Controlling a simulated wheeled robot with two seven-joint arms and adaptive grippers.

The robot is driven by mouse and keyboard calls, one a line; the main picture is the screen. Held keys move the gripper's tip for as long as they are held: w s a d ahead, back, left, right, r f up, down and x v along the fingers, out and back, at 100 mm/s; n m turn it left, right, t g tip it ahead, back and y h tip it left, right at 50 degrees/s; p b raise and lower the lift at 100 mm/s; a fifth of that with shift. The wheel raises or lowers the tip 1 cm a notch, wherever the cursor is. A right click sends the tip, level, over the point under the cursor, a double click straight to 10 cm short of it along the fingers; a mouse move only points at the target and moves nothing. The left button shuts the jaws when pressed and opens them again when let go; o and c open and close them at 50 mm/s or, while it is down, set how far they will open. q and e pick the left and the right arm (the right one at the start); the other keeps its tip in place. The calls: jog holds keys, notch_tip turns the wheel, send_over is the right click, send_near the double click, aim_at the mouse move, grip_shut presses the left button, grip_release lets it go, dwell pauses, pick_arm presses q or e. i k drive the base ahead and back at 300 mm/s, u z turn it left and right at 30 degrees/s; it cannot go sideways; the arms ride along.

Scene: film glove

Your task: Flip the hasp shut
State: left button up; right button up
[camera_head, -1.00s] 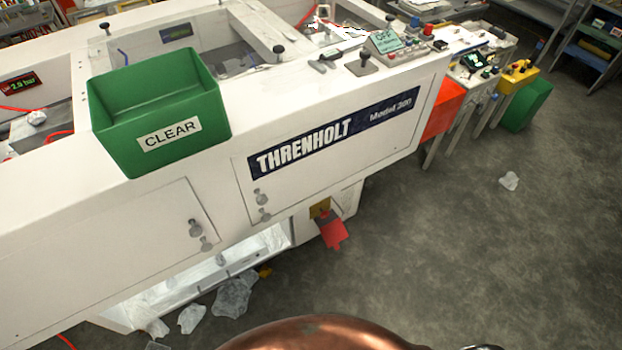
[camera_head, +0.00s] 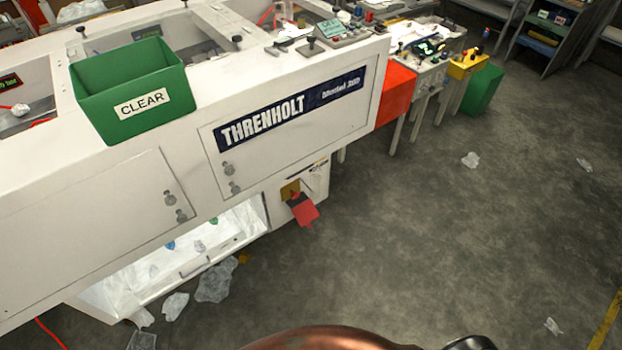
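A red flap (camera_head: 303,209) sticks out at a slant from a small yellow plate (camera_head: 290,190) on the lower front of the white machine (camera_head: 330,120), below the THRENHOLT sign. This looks like the hasp; its hinge and latch details are too small to tell. The flap stands out from the machine face rather than lying flat on it. Neither of my grippers shows in the head view.
A lit opening (camera_head: 175,260) lies left of the flap, under the machine. Crumpled clear film (camera_head: 215,282) lies on the floor there. An orange-red panel (camera_head: 396,95) is at the machine's right end. The floor to the right is mostly open.

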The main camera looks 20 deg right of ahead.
aim_at(305, 213)
jog(key=z, duration=0.25)
jog(key=k, duration=0.35)
jog(key=z, duration=1.85)
jog(key=i, duration=1.45)
jog(key=u, duration=2.95)
jog(key=i, duration=0.2)
jog(key=u, duration=0.05)
